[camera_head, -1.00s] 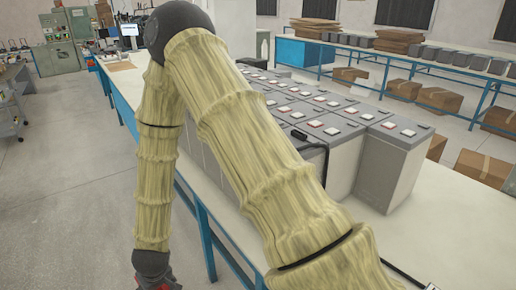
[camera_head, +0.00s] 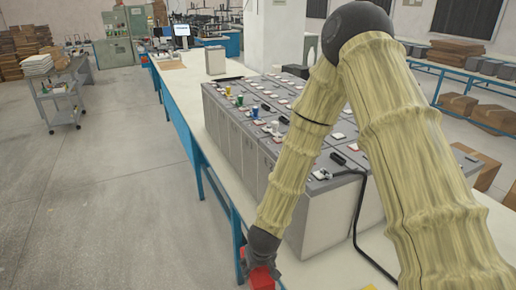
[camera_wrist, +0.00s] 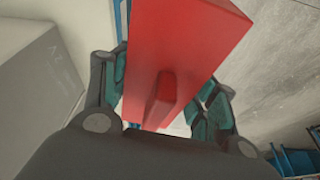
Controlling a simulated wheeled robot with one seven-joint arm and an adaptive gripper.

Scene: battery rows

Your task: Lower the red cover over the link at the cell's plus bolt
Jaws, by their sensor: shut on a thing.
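My gripper (camera_wrist: 165,98) is shut on a red cover (camera_wrist: 180,35), which fills the top middle of the wrist view with a raised red grip between the fingers. In the head view the red cover (camera_head: 262,278) shows at the bottom edge, under my gripper (camera_head: 255,262), in front of the table's near side and away from the cells. The grey battery cells (camera_head: 235,145) stand in rows on the table, with red and white squares on their tops. A black cable (camera_head: 362,200) runs from a cell top down to the table. I cannot tell which bolt is the link's plus bolt.
The long white table (camera_head: 185,90) has blue legs and a blue edge. Small yellow, green and blue pieces (camera_head: 240,98) stand on the cells. A trolley (camera_head: 62,105) stands on the open floor at left. My arm hides part of the cells.

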